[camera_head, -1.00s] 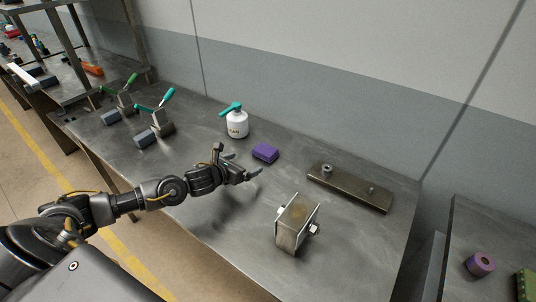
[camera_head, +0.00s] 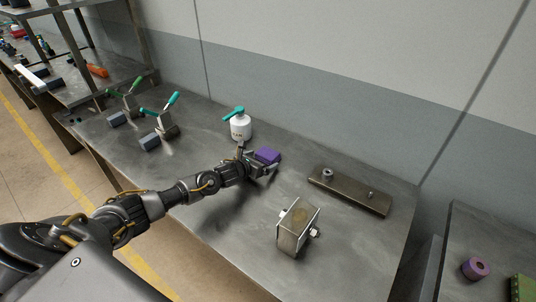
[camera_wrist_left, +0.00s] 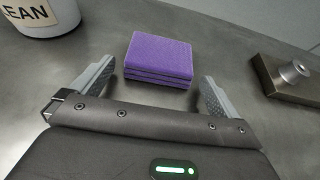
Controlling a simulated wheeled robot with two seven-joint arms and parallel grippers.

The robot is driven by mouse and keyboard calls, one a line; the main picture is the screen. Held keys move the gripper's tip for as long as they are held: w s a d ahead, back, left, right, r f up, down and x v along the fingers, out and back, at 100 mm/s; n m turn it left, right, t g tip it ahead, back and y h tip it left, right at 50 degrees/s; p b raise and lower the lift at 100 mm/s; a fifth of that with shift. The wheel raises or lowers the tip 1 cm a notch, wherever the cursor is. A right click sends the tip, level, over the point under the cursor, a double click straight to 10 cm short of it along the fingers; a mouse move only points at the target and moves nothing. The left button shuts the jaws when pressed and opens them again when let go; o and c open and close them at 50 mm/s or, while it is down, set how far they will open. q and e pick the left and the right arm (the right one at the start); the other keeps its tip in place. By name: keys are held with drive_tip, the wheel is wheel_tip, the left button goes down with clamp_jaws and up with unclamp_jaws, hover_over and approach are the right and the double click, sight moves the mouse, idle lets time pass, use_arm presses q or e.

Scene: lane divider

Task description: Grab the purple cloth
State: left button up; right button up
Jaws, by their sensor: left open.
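The purple cloth (camera_head: 267,155) is a small folded stack lying flat on the grey metal table (camera_head: 215,215). In the left wrist view the cloth (camera_wrist_left: 159,57) lies just ahead of my left gripper, roughly centred between its fingers. My left gripper (camera_head: 260,163) is open, with its two fingers (camera_wrist_left: 154,88) spread wider than the cloth. The fingertips are at about the cloth's near edge and do not visibly touch it. In the head view the gripper partly hides the cloth's near side. My right gripper is not in view.
A metal plate with pegs (camera_head: 348,191) lies to the right, and a metal block (camera_head: 297,228) stands nearer. Toggle clamps (camera_head: 165,125) are at the left.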

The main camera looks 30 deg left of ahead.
use_arm(q)
drive_tip(key=shift+w+f, duration=0.15)
drive_tip(key=shift+w, duration=0.25)
drive_tip(key=c, duration=0.9)
